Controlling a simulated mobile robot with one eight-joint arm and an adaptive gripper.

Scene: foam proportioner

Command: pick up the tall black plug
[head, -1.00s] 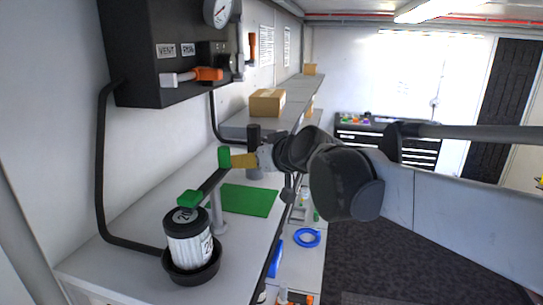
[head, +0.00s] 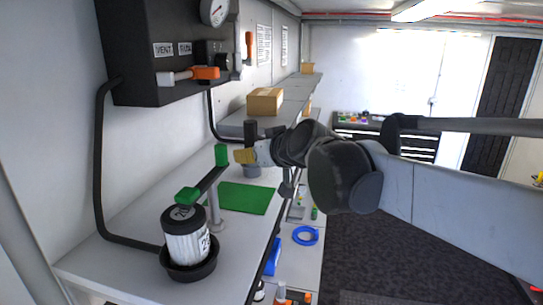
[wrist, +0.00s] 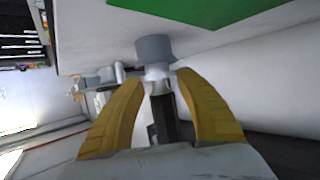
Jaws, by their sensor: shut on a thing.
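The tall black plug (head: 251,132) stands upright at the back of the bench, its dark top showing above my gripper in the head view. My gripper (head: 240,156) has yellow fingers and reaches in from the right, shut around the plug. In the wrist view the fingertips of my gripper (wrist: 161,74) flank a pale band, with the dark plug body (wrist: 165,118) between the fingers. A grey cylinder (wrist: 154,47) lies just beyond the tips; it also shows below the fingers in the head view (head: 252,171). Whether the plug touches it, I cannot tell.
A green mat (head: 247,199) lies on the bench. A black-lidded white canister (head: 187,241) sits in a black bowl at the front. A dark wall cabinet (head: 140,60) overhangs the bench.

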